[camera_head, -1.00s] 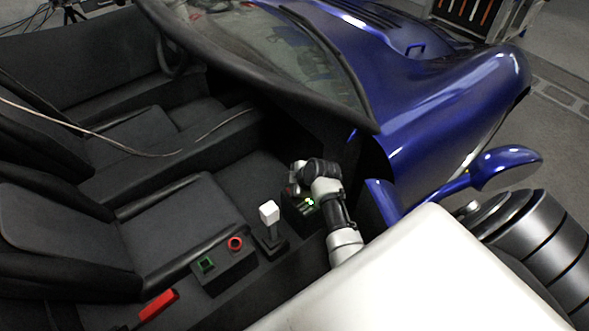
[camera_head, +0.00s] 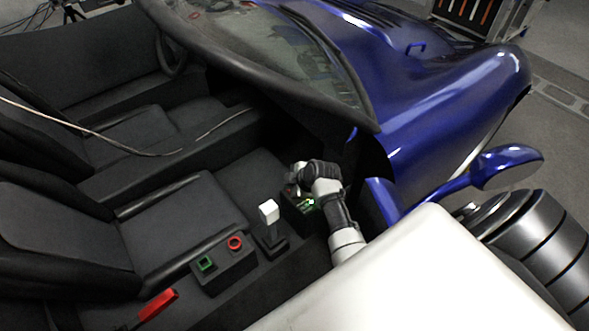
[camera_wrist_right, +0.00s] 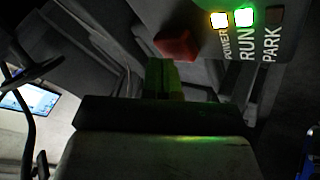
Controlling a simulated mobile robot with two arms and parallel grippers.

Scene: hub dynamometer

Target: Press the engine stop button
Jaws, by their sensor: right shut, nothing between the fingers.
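My right gripper (camera_head: 294,186) is at the small dark indicator box (camera_head: 291,206) on the car's sill. In the right wrist view, the shut, empty fingers (camera_wrist_right: 163,78) catch green light. A second panel (camera_head: 223,267) has a red round button (camera_head: 235,243) and a green square button (camera_head: 206,263). No stop label is readable. My left gripper is out of view.
A white-knobbed lever (camera_head: 269,212) stands between the panel and the indicator box. A red handle (camera_head: 158,304) lies farther back. The seat (camera_head: 170,220) is beside the console. The windscreen frame (camera_head: 345,75) and blue bodywork (camera_head: 440,110) rise ahead.

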